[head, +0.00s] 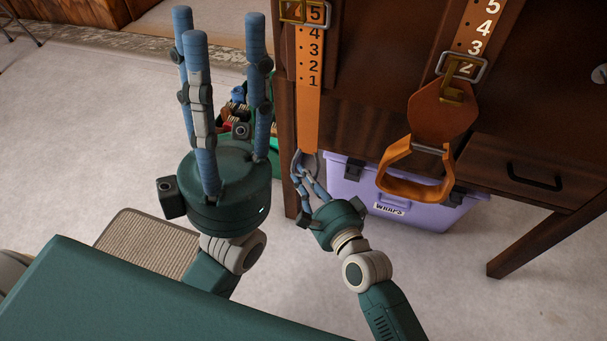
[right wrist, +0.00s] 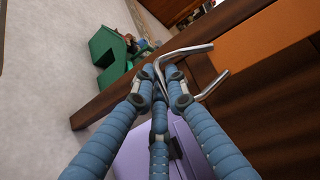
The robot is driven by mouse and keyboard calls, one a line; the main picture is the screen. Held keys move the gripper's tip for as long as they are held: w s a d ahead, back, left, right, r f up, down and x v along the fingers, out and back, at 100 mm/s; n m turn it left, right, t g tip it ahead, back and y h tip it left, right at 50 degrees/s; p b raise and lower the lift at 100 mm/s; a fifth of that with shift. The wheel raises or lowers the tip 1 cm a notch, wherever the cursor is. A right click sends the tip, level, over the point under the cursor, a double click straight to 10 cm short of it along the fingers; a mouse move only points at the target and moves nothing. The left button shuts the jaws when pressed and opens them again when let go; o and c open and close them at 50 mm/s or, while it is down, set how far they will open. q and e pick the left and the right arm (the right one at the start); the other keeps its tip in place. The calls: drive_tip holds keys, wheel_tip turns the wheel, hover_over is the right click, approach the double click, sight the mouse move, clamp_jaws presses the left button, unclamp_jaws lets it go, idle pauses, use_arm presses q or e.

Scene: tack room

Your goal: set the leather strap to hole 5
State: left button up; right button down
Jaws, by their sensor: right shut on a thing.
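An orange leather strap (head: 308,110) hangs at the cabinet's left side, numbered 5 at the top down to 1. Its buckle (head: 291,11), at the top edge of the head view, frames the number 5; whether the pin is in a hole is unclear. A bent metal hook (right wrist: 193,58) is at the strap's lower end. My right gripper (head: 303,172) is shut on this hook; its fingers close around the rod in the right wrist view (right wrist: 160,88). My left gripper (head: 217,25) points up, fingers apart and empty, left of the strap.
A second strap (head: 473,32) hangs at the right, its buckle (head: 461,67) at 2, with an orange stirrup (head: 416,173) below. A lilac box (head: 430,212) stands under the dark wooden cabinet (head: 365,110). A green container (right wrist: 108,52) stands behind the cabinet leg. Open floor lies left.

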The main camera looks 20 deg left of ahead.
drive_tip(key=shift+s+f, duration=0.1)
drive_tip(key=shift+f, duration=0.25)
drive_tip(key=c, duration=2)
unclamp_jaws()
drive_tip(key=shift+d, duration=0.1)
drive_tip(key=v, duration=1.2)
drive_tip(key=shift+r, duration=0.2)
